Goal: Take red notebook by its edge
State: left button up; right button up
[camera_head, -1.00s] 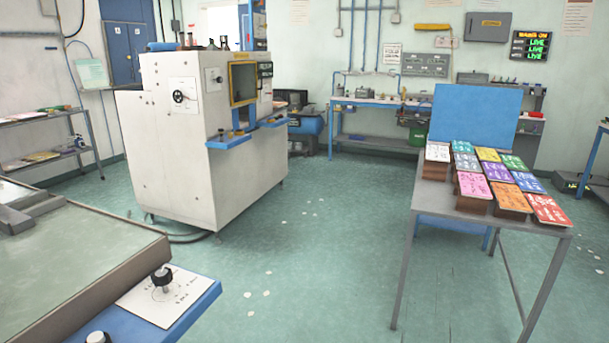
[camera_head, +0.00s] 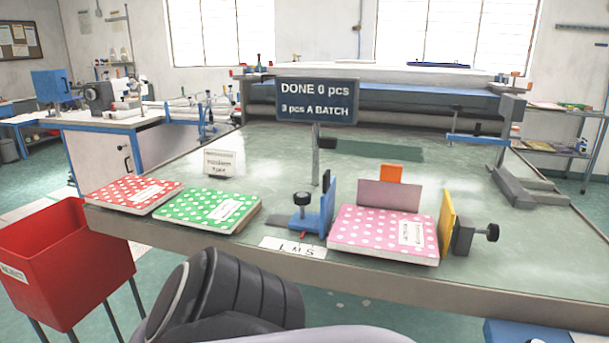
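A red notebook with white dots (camera_head: 134,194) lies flat at the front left corner of the machine table (camera_head: 290,160). Its front left side is close to the table's edge; I cannot tell whether it overhangs. A white label is on its cover. A green dotted notebook (camera_head: 208,210) lies just right of it. A pink dotted notebook (camera_head: 383,232) sits farther right, between a blue stop and a yellow plate. A dark, ribbed part of my arm fills the bottom middle. Neither gripper is in view.
A red bin (camera_head: 66,262) stands on legs below the table's left corner. A blue fixture (camera_head: 318,215), a yellow plate (camera_head: 446,222) and a sign (camera_head: 317,100) on a post stand on the table. Free table surface lies behind the notebooks.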

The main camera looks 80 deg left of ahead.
aim_at(134, 194)
jog(key=u, duration=3.55)
jog(key=i+j+z, duration=0.05)
